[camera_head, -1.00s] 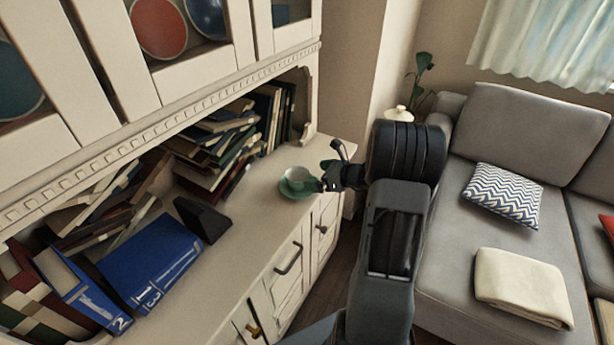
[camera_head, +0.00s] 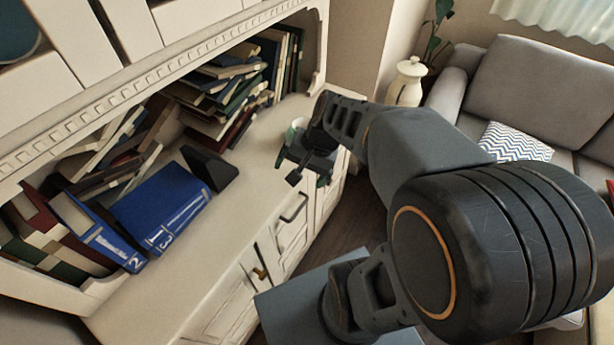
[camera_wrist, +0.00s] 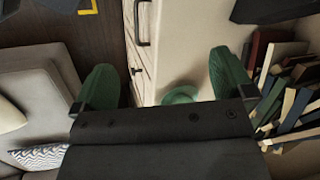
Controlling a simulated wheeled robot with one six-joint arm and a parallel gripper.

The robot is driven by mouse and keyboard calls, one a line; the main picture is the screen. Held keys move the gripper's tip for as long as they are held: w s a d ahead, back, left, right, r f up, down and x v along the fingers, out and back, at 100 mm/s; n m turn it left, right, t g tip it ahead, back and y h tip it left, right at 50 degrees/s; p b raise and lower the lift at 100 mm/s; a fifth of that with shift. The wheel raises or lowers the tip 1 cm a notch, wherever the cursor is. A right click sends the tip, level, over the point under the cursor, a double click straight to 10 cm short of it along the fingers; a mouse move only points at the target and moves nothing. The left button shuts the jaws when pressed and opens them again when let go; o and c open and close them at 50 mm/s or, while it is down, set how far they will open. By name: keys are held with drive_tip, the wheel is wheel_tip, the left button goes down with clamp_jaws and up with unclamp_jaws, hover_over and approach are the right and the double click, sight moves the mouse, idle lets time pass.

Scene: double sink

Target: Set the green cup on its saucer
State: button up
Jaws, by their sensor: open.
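The green cup (camera_head: 298,124), pale inside, stands on the cabinet counter near its far right end. My gripper hides most of it in the head view. A round green shape (camera_wrist: 180,95), the saucer or the cup with it, shows at the near edge of the wrist view, partly covered by the gripper body. I cannot tell there how the cup rests on the saucer. My gripper (camera_head: 308,172) is open, in front of and above the cup in the head view.
Leaning books (camera_head: 225,95) fill the shelf behind the counter. Blue volumes (camera_head: 160,205) and a dark wedge-shaped object (camera_head: 209,168) lie farther left. The front counter strip is clear. Drawer handles (camera_head: 292,208) project below. A grey sofa (camera_head: 515,85) and white urn (camera_head: 407,82) stand right.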

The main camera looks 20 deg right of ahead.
drive_tip(key=s+n+h, duration=0.1)
drive_tip(key=n, duration=0.1)
drive_tip(key=s+r+n+h, duration=0.1)
drive_tip(key=s+n, duration=0.1)
drive_tip(key=n, duration=0.1)
drive_tip(key=s+n+t+h, duration=0.1)
drive_tip(key=n, duration=0.2)
drive_tip(key=shift+s+a+r+h, duration=0.15)
drive_tip(key=shift+a+r+h, duration=0.15)
drive_tip(key=shift+a+r, duration=0.05)
drive_tip(key=shift+t, duration=0.3)
wheel_tip(320, 180, up, 5)
drive_tip(key=p, duration=0.4)
